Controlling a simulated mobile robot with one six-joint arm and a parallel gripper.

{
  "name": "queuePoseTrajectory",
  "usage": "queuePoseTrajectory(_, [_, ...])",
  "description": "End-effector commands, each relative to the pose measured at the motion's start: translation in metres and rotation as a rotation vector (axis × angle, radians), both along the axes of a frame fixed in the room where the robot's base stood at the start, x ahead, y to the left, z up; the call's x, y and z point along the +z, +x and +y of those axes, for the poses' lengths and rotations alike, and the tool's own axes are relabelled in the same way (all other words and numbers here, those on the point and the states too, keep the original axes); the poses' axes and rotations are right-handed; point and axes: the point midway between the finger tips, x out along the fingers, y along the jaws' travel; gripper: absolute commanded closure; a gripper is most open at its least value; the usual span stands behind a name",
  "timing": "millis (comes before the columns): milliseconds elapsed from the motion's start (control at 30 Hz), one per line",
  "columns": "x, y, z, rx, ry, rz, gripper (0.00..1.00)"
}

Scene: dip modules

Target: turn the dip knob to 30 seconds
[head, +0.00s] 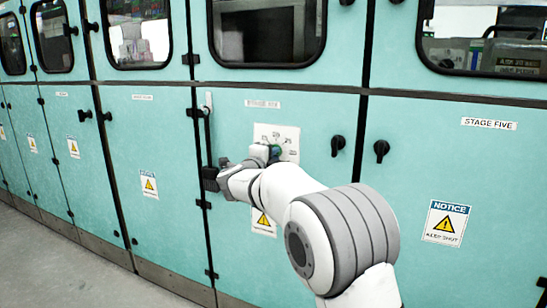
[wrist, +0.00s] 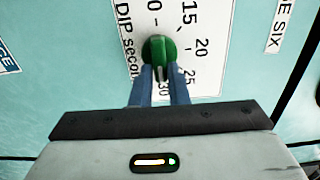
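The green dip knob (wrist: 158,50) sits on a white dial plate (wrist: 205,75). The plate is printed with 15, 20, 25 and 30 and the words DIP secon, the rest cut off. In the wrist view my gripper (wrist: 160,78) has its two blue fingers on either side of the knob's lower part. Whether they press on its ridge cannot be told. The ridge runs roughly up and down in this view, its lower end toward the side of the 30. In the head view my gripper mostly hides the knob (head: 274,151), and the plate (head: 289,136) shows around it.
Teal cabinet panels with windows above run across the head view. A black door handle (head: 209,140) stands left of the plate. Two black knobs (head: 337,145) (head: 381,150) stick out to its right. A notice label (head: 445,223) is at lower right. The floor (head: 50,262) at lower left is clear.

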Motion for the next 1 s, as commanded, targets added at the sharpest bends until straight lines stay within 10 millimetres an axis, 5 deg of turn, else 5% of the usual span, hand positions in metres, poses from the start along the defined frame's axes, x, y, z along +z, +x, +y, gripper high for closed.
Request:
queuePoseTrajectory(233, [0.0, 0.0, 0.0, 0.0, -0.002, 0.001, 0.65])
queuePoseTrajectory(533, [0.001, -0.004, 0.002, 0.001, -0.001, -0.001, 0.65])
queuePoseTrajectory(1000, [0.001, -0.068, 0.025, 0.002, -0.002, 0.001, 0.65])
